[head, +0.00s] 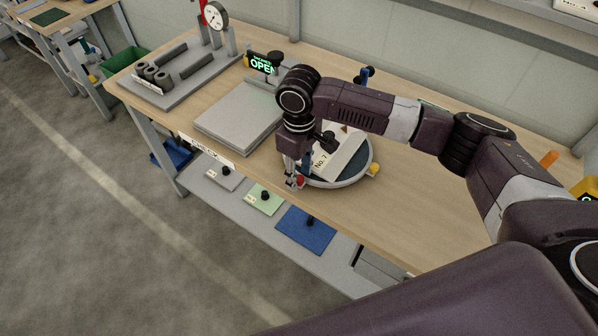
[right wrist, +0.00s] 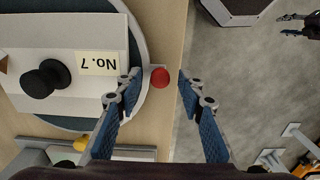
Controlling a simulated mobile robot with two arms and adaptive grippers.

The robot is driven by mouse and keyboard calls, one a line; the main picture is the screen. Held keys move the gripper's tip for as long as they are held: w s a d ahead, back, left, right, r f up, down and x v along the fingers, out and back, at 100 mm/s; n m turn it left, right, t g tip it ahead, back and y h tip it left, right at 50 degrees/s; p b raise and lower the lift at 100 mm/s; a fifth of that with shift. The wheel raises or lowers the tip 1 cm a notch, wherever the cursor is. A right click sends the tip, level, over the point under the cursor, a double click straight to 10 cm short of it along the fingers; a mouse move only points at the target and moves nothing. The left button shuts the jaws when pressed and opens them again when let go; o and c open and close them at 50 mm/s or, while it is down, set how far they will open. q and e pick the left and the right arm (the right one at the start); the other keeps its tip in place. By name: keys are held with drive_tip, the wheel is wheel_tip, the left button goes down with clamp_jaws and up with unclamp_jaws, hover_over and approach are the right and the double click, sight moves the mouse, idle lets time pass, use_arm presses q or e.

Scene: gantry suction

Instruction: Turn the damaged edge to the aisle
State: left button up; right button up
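A round turntable (head: 335,184) with a blue-grey top and pale rim stands on the bench. A white plate (head: 346,151) labelled No. 7 lies on it, with a black knob on top; the plate also shows in the right wrist view (right wrist: 60,105). A small brown mark (head: 344,128) shows at the plate's far side, partly behind my arm. A red knob (right wrist: 160,77) sits at the turntable's rim on the aisle side.
A grey plate stack (head: 238,118) and a fixture with dark cylinders stand left on the bench, by an OPEN sign (head: 262,64). A yellow knob (head: 375,169) is on the turntable's right. Coloured plates lie on the lower shelf. The aisle floor (head: 90,220) is clear.

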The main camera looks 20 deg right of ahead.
drive_tip(key=shift+c, duration=0.2)
clamp_jaws()
drive_tip(key=shift+w+a+r, duration=0.1)
